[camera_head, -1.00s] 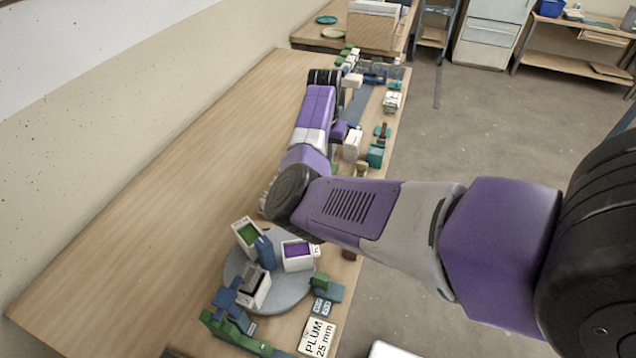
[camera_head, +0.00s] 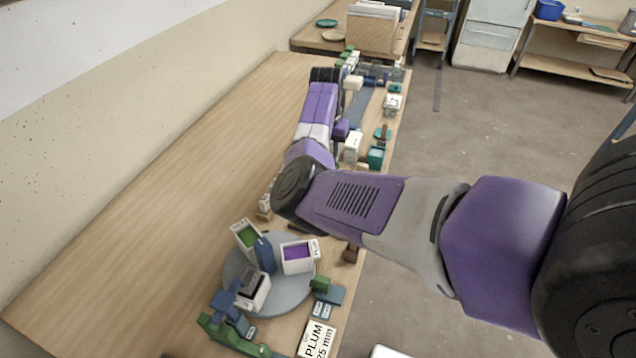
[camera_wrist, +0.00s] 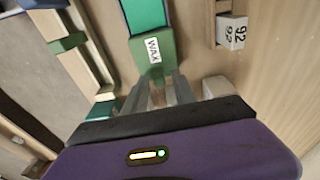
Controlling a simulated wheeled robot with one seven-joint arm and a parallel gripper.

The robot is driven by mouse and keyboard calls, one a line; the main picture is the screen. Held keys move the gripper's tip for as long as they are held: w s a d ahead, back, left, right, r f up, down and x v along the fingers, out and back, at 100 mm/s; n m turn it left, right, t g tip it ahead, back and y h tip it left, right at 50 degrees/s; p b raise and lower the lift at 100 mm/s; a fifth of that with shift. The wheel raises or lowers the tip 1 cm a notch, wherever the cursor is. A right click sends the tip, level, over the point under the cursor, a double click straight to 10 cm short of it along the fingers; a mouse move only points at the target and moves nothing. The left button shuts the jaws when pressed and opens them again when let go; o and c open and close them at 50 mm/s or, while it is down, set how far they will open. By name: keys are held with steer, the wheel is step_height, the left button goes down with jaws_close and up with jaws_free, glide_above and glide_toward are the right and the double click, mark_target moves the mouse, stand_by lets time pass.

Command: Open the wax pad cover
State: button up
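In the wrist view, a green block with a white WAX label (camera_wrist: 153,50) lies ahead of my gripper, joined in the picture to a brighter green panel (camera_wrist: 144,14) at the top edge. My gripper (camera_wrist: 162,82) has its two grey fingers apart. The near end of the green block shows between the fingertips; I cannot tell whether they touch it. In the head view, my arm reaches along the bench to its far part. There my gripper and the wax pad cannot be made out clearly.
A white block marked 92 (camera_wrist: 231,32) stands to the right in the wrist view. A round grey turntable (camera_head: 290,293) with open glaze boxes stands at the near end of the bench (camera_head: 150,215). Small blocks line the bench's right edge. The bench's left side is clear.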

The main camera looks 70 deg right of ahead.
step_height(320, 180, up, 7)
steer(key=p, duration=0.6)
steer(key=shift+p, duration=0.3)
